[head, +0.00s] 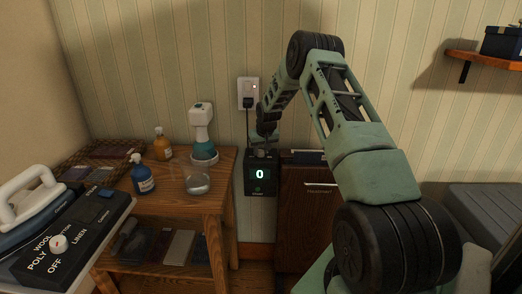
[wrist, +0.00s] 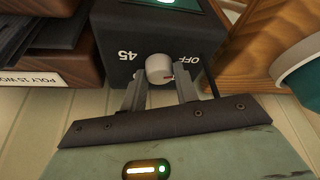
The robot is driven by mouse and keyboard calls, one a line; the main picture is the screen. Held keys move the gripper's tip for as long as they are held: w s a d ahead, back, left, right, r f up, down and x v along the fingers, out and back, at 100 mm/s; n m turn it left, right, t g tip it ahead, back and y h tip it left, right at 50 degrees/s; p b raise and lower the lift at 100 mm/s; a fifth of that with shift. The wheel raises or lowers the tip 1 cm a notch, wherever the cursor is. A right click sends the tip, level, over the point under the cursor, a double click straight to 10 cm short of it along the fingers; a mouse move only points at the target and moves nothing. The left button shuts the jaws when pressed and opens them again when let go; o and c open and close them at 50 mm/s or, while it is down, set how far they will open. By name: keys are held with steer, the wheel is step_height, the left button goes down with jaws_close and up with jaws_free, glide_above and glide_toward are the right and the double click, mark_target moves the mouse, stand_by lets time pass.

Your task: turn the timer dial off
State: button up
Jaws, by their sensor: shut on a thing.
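The timer is a black box (head: 261,190) on the wall in the head view, with a lit display reading 0. In the wrist view its dark face (wrist: 113,40) carries the labels 45 and OFF on either side of a pale round dial (wrist: 159,68). A small red mark shows on the dial's right side, the OFF side. My gripper (wrist: 161,88) has one finger on each side of the dial and is shut on it. In the head view my gripper (head: 263,147) is at the timer's top, hiding the dial.
A wall outlet (head: 249,93) with a plugged-in black cord is above the timer. A wooden table (head: 215,203) with bottles and a steamer (head: 203,140) stands left. A brown cabinet (head: 305,225) is close right. A separate control box with a fabric dial (head: 59,243) sits front left.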

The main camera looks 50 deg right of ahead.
steer(key=o, duration=1)
steer(key=shift+c, duration=0.2)
steer(key=b+v, duration=0.1)
steer(key=v, duration=1.6)
steer(key=shift+r, duration=0.2)
